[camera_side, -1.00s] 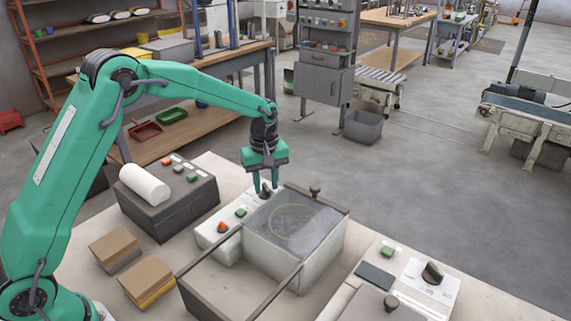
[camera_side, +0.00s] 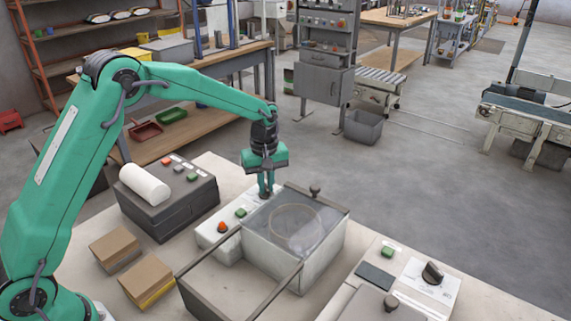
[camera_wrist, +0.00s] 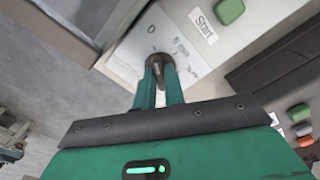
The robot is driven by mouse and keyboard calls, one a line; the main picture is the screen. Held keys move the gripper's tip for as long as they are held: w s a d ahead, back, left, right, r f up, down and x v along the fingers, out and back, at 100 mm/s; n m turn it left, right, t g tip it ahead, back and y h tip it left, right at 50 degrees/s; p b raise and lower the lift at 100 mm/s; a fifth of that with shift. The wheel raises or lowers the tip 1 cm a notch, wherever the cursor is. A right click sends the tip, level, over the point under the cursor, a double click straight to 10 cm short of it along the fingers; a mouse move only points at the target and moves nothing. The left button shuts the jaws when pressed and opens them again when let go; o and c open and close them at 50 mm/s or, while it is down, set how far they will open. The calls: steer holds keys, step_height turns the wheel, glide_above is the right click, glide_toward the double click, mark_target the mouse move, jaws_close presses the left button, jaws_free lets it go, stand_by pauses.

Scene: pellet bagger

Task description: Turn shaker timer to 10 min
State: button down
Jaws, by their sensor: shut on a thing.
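The dark timer knob (camera_wrist: 157,60) stands on the white control panel (camera_wrist: 189,31), which carries a 0 mark and blurred lettering. In the side view the knob (camera_side: 265,195) shows at the back end of that panel, beside the clear-lidded box (camera_side: 275,253). My gripper (camera_wrist: 160,72) points down at the panel with its two fingers shut on the knob. The fingers hide part of the knob, and I cannot read which mark it points to. A green button (camera_wrist: 229,11) with a Start label is on the same panel.
An orange button (camera_side: 222,227) and a green button (camera_side: 241,212) sit nearer along the panel. A dark unit with a white roll (camera_side: 145,184) stands to the left. Another machine with a black knob (camera_side: 433,273) is at right.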

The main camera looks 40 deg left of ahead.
steer(key=m, duration=1.1)
steer(key=shift+m, duration=0.4)
steer(key=m, duration=1.1)
steer(key=shift+m, duration=0.4)
steer(key=c, duration=1.5)
jaws_free()
